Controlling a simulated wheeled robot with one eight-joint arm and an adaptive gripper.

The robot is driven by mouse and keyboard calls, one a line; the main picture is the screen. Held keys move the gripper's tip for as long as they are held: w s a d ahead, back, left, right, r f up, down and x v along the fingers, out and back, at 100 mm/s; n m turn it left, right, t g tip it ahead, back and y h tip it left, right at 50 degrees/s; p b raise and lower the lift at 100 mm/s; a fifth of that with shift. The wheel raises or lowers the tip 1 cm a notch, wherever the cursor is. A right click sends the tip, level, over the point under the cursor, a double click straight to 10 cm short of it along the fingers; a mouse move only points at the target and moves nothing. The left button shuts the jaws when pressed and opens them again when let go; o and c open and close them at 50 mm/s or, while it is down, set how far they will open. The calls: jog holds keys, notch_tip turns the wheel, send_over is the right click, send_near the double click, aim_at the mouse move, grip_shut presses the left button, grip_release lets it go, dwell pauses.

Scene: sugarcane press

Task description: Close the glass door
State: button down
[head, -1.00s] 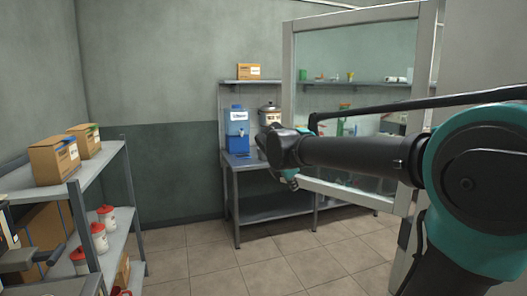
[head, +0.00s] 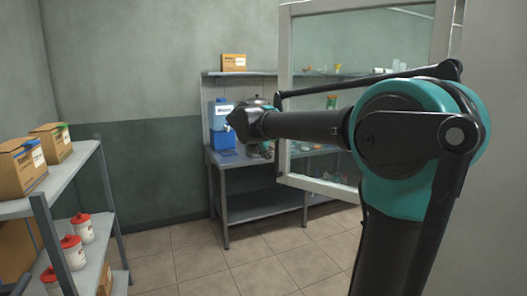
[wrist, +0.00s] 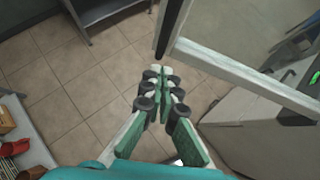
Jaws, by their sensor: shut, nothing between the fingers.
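The glass door (head: 335,185) is a white-grey frame around a clear pane, standing open at the right of the head view. Its bottom frame bar also shows in the wrist view (wrist: 240,75), running from upper middle down to the right. My gripper (wrist: 160,75) is shut and empty, with its fingertips just left of the door's lower corner in the wrist view. I cannot tell whether the fingers touch the frame. In the head view my arm crosses in front of the door, and the gripper there is mostly hidden behind the wrist.
A metal shelf (head: 70,182) with boxes and red-lidded jars stands at the left. A grey workbench (head: 255,203) with a blue-and-white dispenser (head: 222,128) is at the back. Tiled floor (head: 180,262) is clear between them. A pale wall closes the right side.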

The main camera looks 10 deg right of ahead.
aim_at(276, 160)
jog(key=w, duration=0.1)
jog(key=w+d+f, duration=0.1)
jog(key=w, duration=0.1)
jog(key=w+d+f, duration=0.1)
jog(key=shift+w+d+f, duration=0.1)
jog(key=shift+w+d, duration=0.05)
jog(key=shift+d, duration=0.1)
jog(key=shift+w+d, duration=0.3)
jog(key=shift+w, duration=0.25)
